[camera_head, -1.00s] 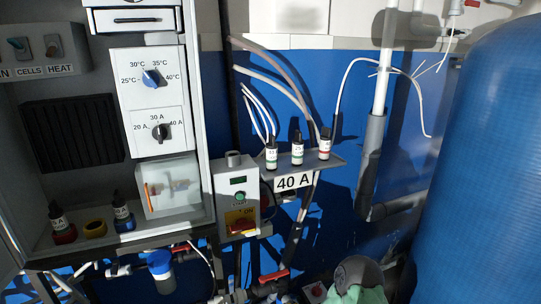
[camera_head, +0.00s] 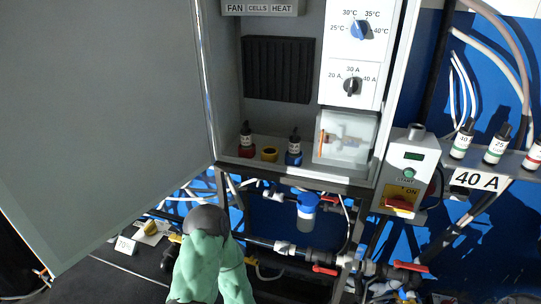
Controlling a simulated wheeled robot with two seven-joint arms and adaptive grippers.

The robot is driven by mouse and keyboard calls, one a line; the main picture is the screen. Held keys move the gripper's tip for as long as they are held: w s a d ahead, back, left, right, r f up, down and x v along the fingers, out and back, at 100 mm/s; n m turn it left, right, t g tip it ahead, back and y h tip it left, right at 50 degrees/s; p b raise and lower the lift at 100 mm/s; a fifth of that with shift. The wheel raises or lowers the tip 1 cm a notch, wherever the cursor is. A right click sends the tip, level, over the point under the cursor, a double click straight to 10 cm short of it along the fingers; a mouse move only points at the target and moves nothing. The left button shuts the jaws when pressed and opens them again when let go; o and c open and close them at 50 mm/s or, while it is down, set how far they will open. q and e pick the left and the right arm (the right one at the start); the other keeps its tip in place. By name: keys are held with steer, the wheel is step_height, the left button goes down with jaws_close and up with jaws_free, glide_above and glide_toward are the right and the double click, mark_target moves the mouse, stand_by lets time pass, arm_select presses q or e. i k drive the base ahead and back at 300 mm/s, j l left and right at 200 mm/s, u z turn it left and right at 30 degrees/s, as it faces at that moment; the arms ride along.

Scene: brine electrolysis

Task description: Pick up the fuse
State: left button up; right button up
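Several small black fuse-like cylinders with white labels are in view, and I cannot tell which one is the fuse meant. In the grey cabinet, a black one with a red base (camera_head: 246,140) stands at the left and one with a blue base (camera_head: 293,150) stands to its right. A yellow ring (camera_head: 269,154) sits between them with nothing in it. On the shelf marked 40 A at the right stand a green-banded one (camera_head: 462,139), another green-banded one (camera_head: 496,145) and a red-banded one (camera_head: 534,156) cut by the picture edge.
The open grey cabinet door (camera_head: 100,120) fills the left side. A clear-fronted box (camera_head: 346,137) sits right of the blue-based piece. A start box (camera_head: 404,175) stands between cabinet and shelf (camera_head: 478,181). Pipes with red-handled valves (camera_head: 325,270) and a blue-capped filter (camera_head: 307,210) lie below.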

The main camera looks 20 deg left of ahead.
mark_target(465, 134)
steer(key=i+l+u, duration=0.1)
steer(key=l+u, duration=0.5)
steer(key=u, duration=0.15)
steer(key=i+l, duration=0.05)
